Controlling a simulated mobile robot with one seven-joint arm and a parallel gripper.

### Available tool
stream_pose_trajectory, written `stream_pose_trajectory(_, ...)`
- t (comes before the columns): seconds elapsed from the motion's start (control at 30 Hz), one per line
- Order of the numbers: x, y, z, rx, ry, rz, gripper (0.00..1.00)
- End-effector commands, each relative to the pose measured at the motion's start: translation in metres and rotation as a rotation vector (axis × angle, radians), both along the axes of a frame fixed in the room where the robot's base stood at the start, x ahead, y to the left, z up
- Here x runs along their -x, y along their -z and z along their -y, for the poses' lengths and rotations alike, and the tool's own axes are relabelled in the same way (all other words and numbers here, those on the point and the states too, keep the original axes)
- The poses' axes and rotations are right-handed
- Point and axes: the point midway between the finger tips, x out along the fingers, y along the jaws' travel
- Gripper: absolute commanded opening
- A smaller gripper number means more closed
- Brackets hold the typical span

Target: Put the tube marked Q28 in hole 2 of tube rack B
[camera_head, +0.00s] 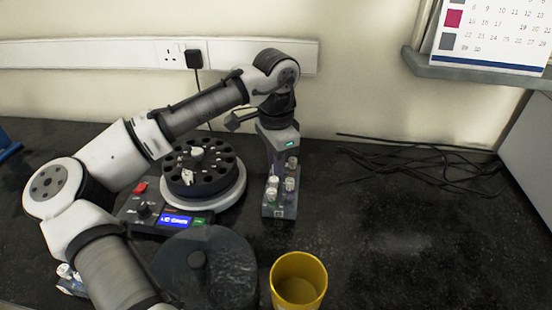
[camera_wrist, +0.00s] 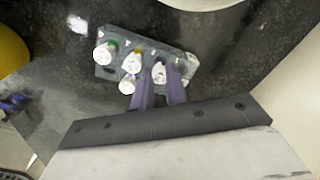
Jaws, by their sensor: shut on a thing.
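My gripper (camera_head: 277,160) points down over the back part of a narrow grey tube rack (camera_head: 279,212). The rack also shows in the wrist view (camera_wrist: 104,72), with several white-capped tubes in it. In the wrist view my gripper's purple fingers (camera_wrist: 158,88) are shut on a white-capped tube (camera_wrist: 159,72) at the rack. I cannot tell how deep this tube sits in a hole. Other capped tubes (camera_wrist: 102,54) stand close beside it. The tube markings, Q28 among them, and the rack's letter are too small to read. My gripper hides part of the rack in the head view.
Left of the rack is a centrifuge (camera_head: 145,222) with an open black rotor (camera_head: 205,185) and a round dark lid (camera_head: 225,265) in front. A yellow cup (camera_head: 299,262) stands front centre. Black cables (camera_head: 420,165) lie back right. The right bench is clear.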

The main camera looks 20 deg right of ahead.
Motion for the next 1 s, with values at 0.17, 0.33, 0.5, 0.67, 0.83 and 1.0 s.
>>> stream_pose_trajectory(0.17,0.0002,0.0021,0.0001,0.000,0.000,-0.001,0.00)
stream_pose_trajectory(0.33,0.0001,0.0019,0.0000,0.000,0.000,0.000,0.17)
stream_pose_trajectory(0.5,0.0001,0.0018,0.0000,0.000,0.000,0.000,0.39)
stream_pose_trajectory(0.67,0.0001,0.0018,0.0000,0.000,0.000,0.000,0.40)
stream_pose_trajectory(0.83,0.0001,0.0018,0.0000,0.000,0.000,0.000,0.54)
stream_pose_trajectory(1.0,0.0000,0.0018,0.0000,0.000,0.000,0.000,0.54)
